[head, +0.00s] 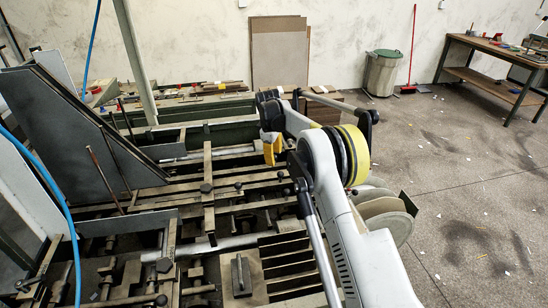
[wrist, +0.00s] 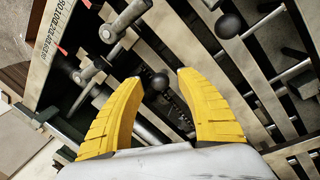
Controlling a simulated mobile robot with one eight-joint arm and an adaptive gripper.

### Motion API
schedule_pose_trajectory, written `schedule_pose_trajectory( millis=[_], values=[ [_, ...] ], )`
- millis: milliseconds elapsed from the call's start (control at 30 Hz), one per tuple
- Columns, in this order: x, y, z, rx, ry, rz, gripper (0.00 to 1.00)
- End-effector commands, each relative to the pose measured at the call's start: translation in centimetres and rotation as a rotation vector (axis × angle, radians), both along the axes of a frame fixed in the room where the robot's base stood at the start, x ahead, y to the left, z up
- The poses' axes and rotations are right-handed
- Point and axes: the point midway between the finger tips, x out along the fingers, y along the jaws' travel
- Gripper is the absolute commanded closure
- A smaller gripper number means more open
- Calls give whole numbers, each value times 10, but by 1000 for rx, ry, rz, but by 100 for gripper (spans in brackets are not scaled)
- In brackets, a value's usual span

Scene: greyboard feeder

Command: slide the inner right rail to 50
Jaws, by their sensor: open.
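My gripper (head: 271,150) is over the feeder's rail bed in the head view, its yellow fingers partly hidden by my arm. In the wrist view my gripper (wrist: 159,77) is open, with both fingers apart. A pale beam with a printed number scale (wrist: 58,42) and red marks runs along the left of the wrist view. Long metal rails (wrist: 255,75) cross the right side. I cannot tell which one is the inner right rail, or its reading.
Another black ball knob (wrist: 229,27) and clamp rods (wrist: 112,30) stand close around the fingers. In the head view, a tall grey side plate (head: 80,125) rises at left. A bin (head: 382,72) and workbench (head: 490,50) stand far off, with open floor at right.

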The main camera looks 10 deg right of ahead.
Motion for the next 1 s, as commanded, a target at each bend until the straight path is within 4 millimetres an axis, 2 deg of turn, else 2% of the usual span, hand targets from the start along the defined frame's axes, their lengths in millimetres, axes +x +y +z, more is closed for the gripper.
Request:
schedule_pose_trajectory(
  millis=[400,500,700,1000],
  values=[
    [-14,9,83,0,0,1,56],
    [-17,11,99,0,0,1,56],
    [-19,12,113,-1,-1,0,56],
    [-20,12,114,0,-1,-1,56]
  ],
)
